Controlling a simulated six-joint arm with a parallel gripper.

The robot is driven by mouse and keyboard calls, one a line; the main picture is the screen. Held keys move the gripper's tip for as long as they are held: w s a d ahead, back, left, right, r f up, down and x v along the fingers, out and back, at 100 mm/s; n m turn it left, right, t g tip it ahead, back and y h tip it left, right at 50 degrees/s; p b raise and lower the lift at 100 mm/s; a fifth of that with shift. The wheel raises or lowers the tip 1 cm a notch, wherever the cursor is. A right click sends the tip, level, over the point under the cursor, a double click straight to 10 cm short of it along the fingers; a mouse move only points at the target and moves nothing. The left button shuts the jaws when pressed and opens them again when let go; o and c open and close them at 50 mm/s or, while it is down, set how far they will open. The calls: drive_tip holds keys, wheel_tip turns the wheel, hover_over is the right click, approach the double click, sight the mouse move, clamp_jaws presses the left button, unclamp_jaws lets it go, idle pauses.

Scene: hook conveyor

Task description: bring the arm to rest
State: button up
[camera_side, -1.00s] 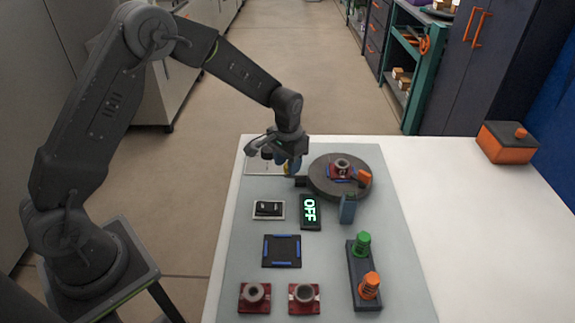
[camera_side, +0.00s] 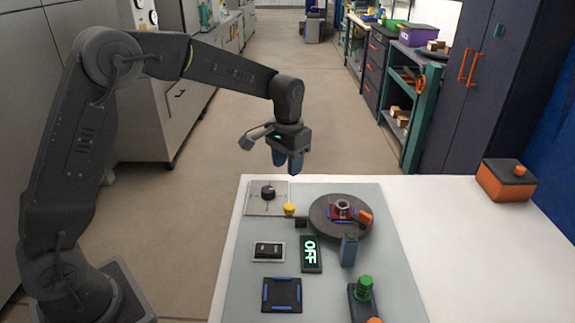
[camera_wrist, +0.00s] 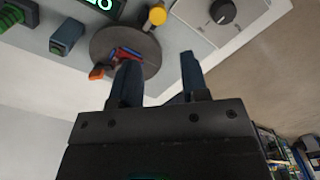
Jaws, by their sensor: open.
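My gripper (camera_side: 287,160) is open and empty, raised above the far edge of the white table (camera_side: 440,250). Its two blue-grey fingers point down in the side view. In the wrist view my gripper (camera_wrist: 158,80) shows with its fingers spread and nothing between them. Beneath and near it are a black knob (camera_side: 268,192) on a pale plate and a yellow button (camera_side: 289,209). My gripper is apart from both. The round dark turntable (camera_side: 322,226) stands to the right, holding a red block with a grey ring (camera_side: 343,208).
An OFF display (camera_side: 310,254), a rocker switch (camera_side: 268,251), a blue-grey block (camera_side: 348,250) and a dark square tray (camera_side: 281,294) sit on the grey mat. A green peg (camera_side: 364,287) stands at front right. An orange box (camera_side: 506,180) is on the far right. The air around my gripper is clear.

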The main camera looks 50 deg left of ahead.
drive_tip(key=s+r+t, duration=0.1)
drive_tip(key=s+r, duration=0.5)
drive_tip(key=r, duration=0.1)
drive_tip(key=s+d+r+t, duration=0.1)
drive_tip(key=s+t, duration=0.1)
drive_tip(key=s, duration=0.8)
drive_tip(key=s+r+t, duration=0.1)
drive_tip(key=s+t, duration=0.1)
drive_tip(key=s, duration=0.9)
drive_tip(key=shift+s+d+r+t, duration=0.2)
drive_tip(key=shift+d+r+t, duration=0.1)
drive_tip(key=shift+d, duration=0.1)
idle(0.9)
